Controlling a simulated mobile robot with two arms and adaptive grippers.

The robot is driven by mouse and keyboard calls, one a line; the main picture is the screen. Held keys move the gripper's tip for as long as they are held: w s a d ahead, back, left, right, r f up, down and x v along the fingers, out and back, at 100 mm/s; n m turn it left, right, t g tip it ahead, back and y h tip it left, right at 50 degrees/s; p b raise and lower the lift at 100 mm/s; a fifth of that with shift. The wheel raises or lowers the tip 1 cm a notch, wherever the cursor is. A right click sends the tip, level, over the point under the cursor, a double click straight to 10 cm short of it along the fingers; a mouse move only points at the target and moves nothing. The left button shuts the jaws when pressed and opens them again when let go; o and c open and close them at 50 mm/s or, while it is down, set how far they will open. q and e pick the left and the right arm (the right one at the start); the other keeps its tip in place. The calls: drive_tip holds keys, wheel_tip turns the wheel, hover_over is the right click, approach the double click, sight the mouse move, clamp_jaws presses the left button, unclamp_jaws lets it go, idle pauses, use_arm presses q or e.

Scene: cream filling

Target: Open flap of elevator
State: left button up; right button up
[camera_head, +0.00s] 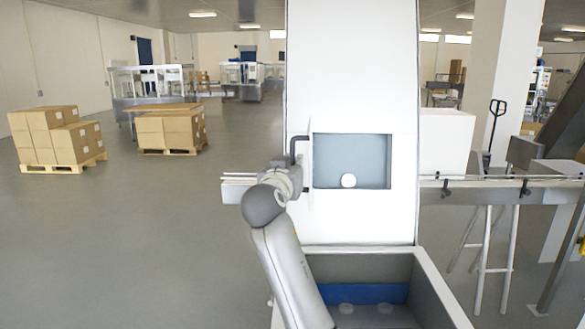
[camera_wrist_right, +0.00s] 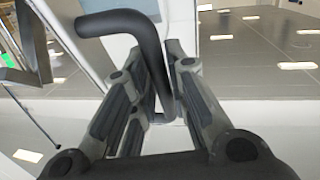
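The elevator (camera_head: 350,60) is a tall white column with a rectangular opening (camera_head: 330,180) in its front. A white round thing (camera_head: 348,180) sits inside the grey recess. The flap (camera_head: 307,175) appears swung out at the left edge of the opening, nearly edge-on. Its black bent handle (camera_head: 293,148) sticks out to the left and also shows large in the right wrist view (camera_wrist_right: 122,22). My right gripper (camera_head: 290,170) is at the handle. In the wrist view its fingers (camera_wrist_right: 157,75) close on both sides of the handle's bar. My left gripper is not in view.
An open bin (camera_head: 440,295) with a blue strip and several pale round things stands below the elevator front. A conveyor rail (camera_head: 500,183) runs to the right. Pallets with boxes (camera_head: 57,140) stand at the far left. The grey floor on the left is clear.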

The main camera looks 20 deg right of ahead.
drive_tip(key=shift+w+f, duration=0.1)
drive_tip(key=v, duration=0.7)
drive_tip(key=shift+s, duration=0.3)
drive_tip(key=shift+w, duration=0.1)
